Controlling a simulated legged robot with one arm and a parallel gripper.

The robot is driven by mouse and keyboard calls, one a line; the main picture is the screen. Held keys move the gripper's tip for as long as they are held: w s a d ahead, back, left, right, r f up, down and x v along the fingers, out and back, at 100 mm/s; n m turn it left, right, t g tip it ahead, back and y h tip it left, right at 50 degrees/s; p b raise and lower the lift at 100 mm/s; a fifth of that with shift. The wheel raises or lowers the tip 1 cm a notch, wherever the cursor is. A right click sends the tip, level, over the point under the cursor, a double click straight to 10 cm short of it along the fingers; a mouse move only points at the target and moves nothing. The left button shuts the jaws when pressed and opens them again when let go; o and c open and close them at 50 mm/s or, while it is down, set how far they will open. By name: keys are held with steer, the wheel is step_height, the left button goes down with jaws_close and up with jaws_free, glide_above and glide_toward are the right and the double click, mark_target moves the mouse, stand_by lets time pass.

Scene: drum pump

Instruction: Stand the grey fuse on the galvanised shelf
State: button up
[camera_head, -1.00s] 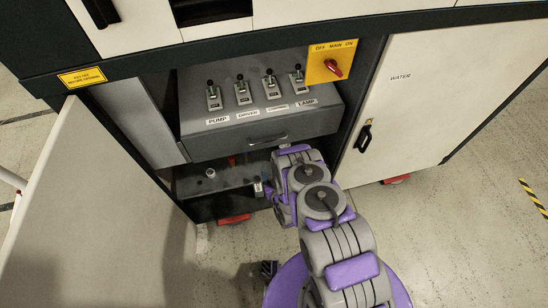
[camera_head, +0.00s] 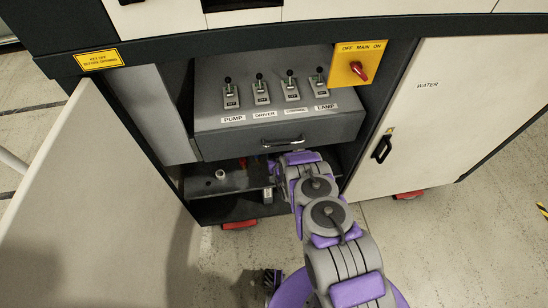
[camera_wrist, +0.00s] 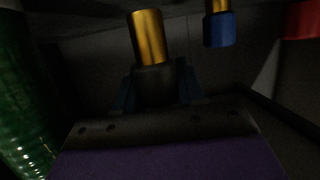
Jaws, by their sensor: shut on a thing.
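In the wrist view my gripper (camera_wrist: 156,86) is shut on the grey fuse (camera_wrist: 153,42), a dark grey cylinder with a brass end pointing up in the picture. The fingers stand on both sides of its dark body, and its lower part is hidden. In the head view my gripper reaches into the low open compartment under the drawer, mostly hidden by my own arm. A grey shelf (camera_head: 236,182) shows in that compartment. I cannot tell whether the fuse touches a surface.
A blue fuse-like piece (camera_wrist: 220,30) and a red one (camera_wrist: 300,20) are at the upper right in the wrist view; a green ribbed cylinder (camera_wrist: 22,95) is at the left. A pale short cylinder (camera_head: 220,175) stands on the shelf. An open door (camera_head: 95,190) flanks the left.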

step_height(320, 180, down, 3)
steer(key=shift+b, duration=0.55)
steer(key=shift+d, duration=0.25)
steer(key=o, duration=1.1)
steer(key=shift+c, duration=0.2)
steer(key=shift+s, duration=0.1)
steer(key=shift+s+d+r+p, duration=0.15)
steer(key=shift+s+p, duration=0.15)
steer(key=shift+s, duration=0.15)
steer(key=p+v, duration=0.3)
steer(key=v, duration=0.8)
